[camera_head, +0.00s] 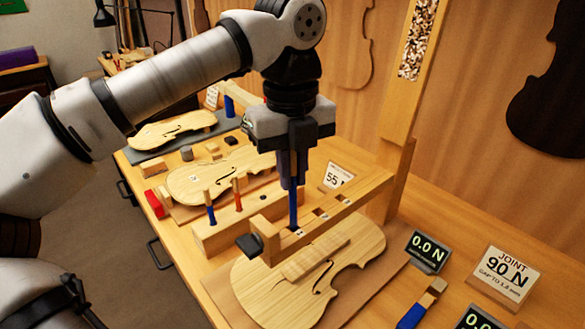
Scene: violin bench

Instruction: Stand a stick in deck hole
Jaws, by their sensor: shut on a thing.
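My gripper (290,180) points straight down and is shut on a blue stick (293,208). The stick is upright, with its upper part hidden between the fingers. Its lower end meets the view of the wooden deck bar (345,200) near the bar's left end; I cannot tell whether it is in a hole or just above or behind it. The bar shows dark square holes with small labels to the right of the stick. A second blue stick (210,209) and a red stick (237,194) stand in a wooden rack (222,236) to the left.
A violin body (352,252) lies beneath the deck bar. A tall wooden post (399,180) stands at the bar's right end. A force display (427,251), a joint sign (503,275) and a blue-handled tool (418,306) are at the right. Another violin plate (190,183) lies behind the rack.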

